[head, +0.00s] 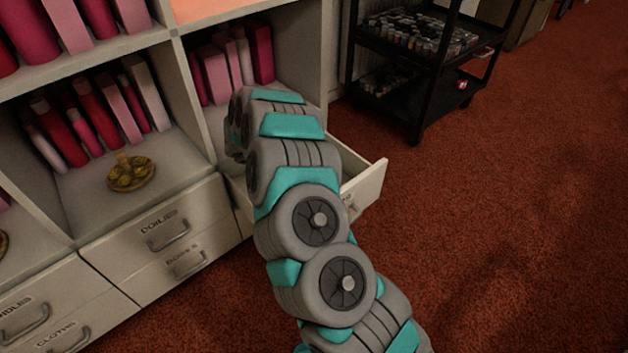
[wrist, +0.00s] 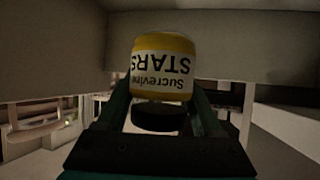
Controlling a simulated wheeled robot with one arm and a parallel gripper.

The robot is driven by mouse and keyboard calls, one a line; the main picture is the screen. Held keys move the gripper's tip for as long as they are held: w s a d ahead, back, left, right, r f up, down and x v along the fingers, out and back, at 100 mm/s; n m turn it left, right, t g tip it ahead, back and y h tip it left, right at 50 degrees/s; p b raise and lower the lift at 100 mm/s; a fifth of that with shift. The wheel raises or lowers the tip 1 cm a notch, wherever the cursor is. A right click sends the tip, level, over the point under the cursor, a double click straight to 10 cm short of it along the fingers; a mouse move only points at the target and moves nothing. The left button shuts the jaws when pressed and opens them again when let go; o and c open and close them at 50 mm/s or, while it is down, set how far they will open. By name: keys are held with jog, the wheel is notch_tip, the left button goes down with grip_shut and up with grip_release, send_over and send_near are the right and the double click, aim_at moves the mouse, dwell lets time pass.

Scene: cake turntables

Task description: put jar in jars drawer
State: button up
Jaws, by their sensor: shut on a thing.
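The jar (wrist: 163,55) has a yellow and white label reading "Sucrevine STARS", upside down in the wrist view, with a dark lid at its lower end in the picture. My gripper (wrist: 163,88) is shut on the jar, one finger on each side. In the head view my arm hides both gripper and jar. An open drawer (head: 368,188) juts out of the cabinet just right of my arm. Its inside is mostly hidden behind my arm, and I cannot read its label.
Closed drawers marked "Doilies" (head: 160,232) and another below (head: 185,262) are left of my arm. Shelves above hold pink and red books (head: 95,110) and a small gold dish (head: 131,174). A black cart (head: 430,95) stands behind. Red carpet on the right is clear.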

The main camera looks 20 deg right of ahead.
jog(key=shift+f, duration=4.25)
jog(key=shift+f, duration=0.15)
jog(key=o, duration=1.5)
jog(key=shift+c, duration=0.2)
jog(key=shift+r, duration=0.2)
jog(key=v, duration=0.7)
jog(key=shift+a, duration=0.25)
